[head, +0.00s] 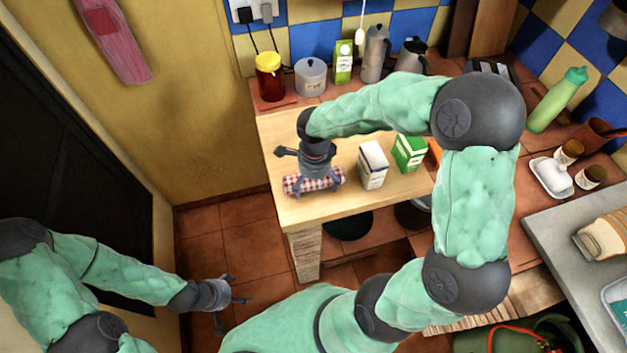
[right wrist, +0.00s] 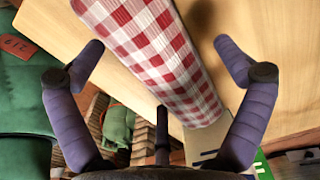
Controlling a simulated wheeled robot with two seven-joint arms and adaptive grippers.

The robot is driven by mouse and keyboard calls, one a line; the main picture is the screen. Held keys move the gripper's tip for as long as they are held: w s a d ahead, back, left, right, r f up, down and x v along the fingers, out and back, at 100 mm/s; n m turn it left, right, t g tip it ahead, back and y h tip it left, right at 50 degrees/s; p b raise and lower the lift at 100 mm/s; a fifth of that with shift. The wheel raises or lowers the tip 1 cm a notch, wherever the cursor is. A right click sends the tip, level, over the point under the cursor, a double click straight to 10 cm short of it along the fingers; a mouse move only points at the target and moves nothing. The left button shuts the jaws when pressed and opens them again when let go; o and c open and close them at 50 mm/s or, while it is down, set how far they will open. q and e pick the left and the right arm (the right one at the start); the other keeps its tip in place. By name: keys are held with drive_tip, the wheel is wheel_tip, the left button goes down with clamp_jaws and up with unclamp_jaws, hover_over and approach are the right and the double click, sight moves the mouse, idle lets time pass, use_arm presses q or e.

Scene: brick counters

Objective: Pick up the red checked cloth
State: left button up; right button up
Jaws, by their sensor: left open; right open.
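The red checked cloth (head: 314,180) lies as a rolled bundle on the light wooden counter top, near its front left edge. In the right wrist view the cloth (right wrist: 158,55) runs between my two open fingers, which are apart from it on both sides. My right gripper (head: 315,184) is open and right above the cloth, hiding part of it in the head view. I cannot tell how far above it the fingertips are. My left gripper (head: 234,294) is open and empty, low over the tiled floor and well away from the counter.
A white carton (head: 372,165) and a green carton (head: 409,153) stand right of the cloth. The wooden top (head: 300,210) is clear in front of the cloth.

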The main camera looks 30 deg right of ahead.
drive_tip(key=c, duration=1.2)
drive_tip(key=shift+r, duration=0.1)
